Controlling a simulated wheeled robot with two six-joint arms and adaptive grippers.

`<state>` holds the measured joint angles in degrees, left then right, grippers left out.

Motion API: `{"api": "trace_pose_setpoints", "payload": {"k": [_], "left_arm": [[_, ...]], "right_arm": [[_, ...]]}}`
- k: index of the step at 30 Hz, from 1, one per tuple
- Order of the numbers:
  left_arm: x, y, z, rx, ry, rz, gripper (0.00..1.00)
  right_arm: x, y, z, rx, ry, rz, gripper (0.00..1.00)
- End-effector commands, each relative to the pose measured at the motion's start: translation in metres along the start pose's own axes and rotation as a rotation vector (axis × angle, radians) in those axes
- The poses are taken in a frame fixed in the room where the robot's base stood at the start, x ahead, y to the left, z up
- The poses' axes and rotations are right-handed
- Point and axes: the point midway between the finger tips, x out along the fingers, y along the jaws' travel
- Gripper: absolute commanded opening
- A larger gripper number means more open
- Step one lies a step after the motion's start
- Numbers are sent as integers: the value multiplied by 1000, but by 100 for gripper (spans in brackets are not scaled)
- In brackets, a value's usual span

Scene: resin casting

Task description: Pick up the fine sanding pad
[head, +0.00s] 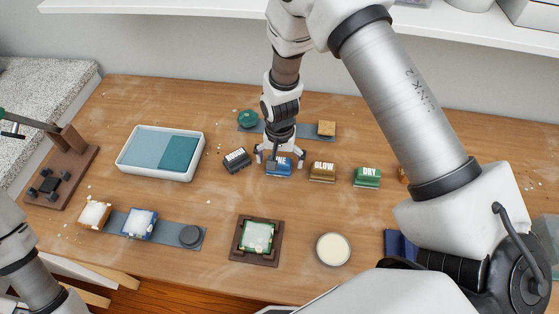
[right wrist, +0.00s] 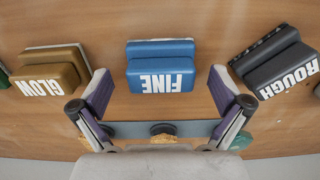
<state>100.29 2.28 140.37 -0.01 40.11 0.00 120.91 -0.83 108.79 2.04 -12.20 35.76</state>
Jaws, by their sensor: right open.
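The fine sanding pad is a blue block marked FINE (right wrist: 160,52), seen centred between my fingers in the right wrist view. In the head view the blue pad (head: 278,171) lies on the table, its label partly hidden by my gripper. My right gripper (head: 279,158) is above it, pointing down. In the right wrist view my right gripper (right wrist: 163,88) is open and empty, one finger on each side of the pad, with gaps to it. My left gripper is out of view; only part of the left arm shows.
A black ROUGH pad (head: 237,160) and a brown GLOW pad (head: 322,172) stand close on either side. A green DRY pad (head: 367,177) is farther right. A grey strip (head: 303,131) lies behind. A two-tone blue tray (head: 129,159) is at left.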

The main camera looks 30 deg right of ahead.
Motion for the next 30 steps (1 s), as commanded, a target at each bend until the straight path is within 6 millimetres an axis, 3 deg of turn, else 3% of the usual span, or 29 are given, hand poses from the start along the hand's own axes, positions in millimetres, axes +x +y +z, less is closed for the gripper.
{"api": "trace_pose_setpoints", "payload": {"k": [6, 8, 12, 13, 23, 26, 30], "left_arm": [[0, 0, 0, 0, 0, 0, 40], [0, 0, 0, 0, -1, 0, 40], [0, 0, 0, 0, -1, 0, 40], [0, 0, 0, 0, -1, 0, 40], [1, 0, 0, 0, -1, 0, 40], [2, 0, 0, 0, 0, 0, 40], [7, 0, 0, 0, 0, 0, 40]], "right_arm": [[3, 0, 0, 0, 2, -1, 100], [3, 0, 0, 0, 2, -1, 82], [3, 0, 0, 0, 1, -1, 33], [3, 0, 0, 0, 1, -1, 29], [2, 0, 0, 0, 1, 0, 29], [-4, 0, 0, 0, 1, -1, 28], [-29, -1, -1, 0, 4, -3, 28]]}}
